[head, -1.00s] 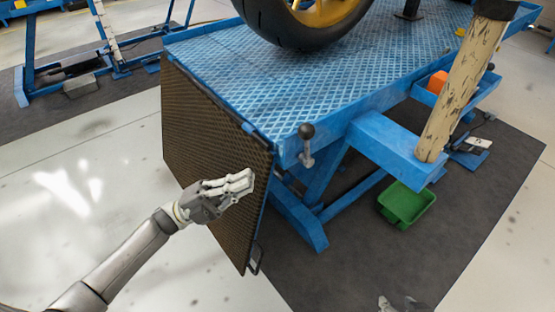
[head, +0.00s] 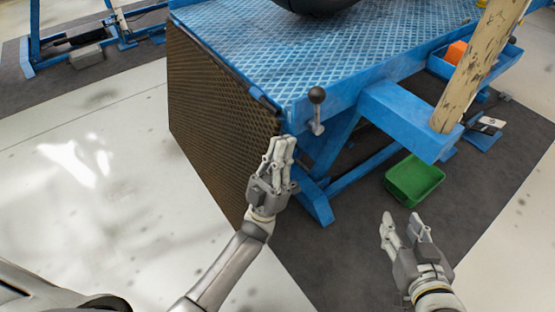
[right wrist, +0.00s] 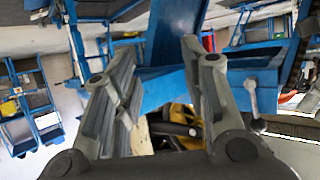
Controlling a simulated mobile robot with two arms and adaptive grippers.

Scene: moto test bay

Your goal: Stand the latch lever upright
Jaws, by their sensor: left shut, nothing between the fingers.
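The latch lever (head: 318,112) is a short metal stem with a black ball knob, at the near corner of the blue lift table (head: 290,65). In the head view its knob is at the top and the stem looks close to upright. A lever also shows at the right of the right wrist view (right wrist: 252,98). My left gripper (head: 281,147) is shut and empty, just below and left of the lever, apart from it in the picture. My right gripper (head: 404,224) is open and empty, lower right of the lever, above the dark mat.
A dark textured ramp panel (head: 215,120) hangs at the table's left end. A worn beige post (head: 475,70) rises from a blue arm (head: 405,115) right of the lever. A green bin (head: 413,180) stands on the dark mat (head: 350,265).

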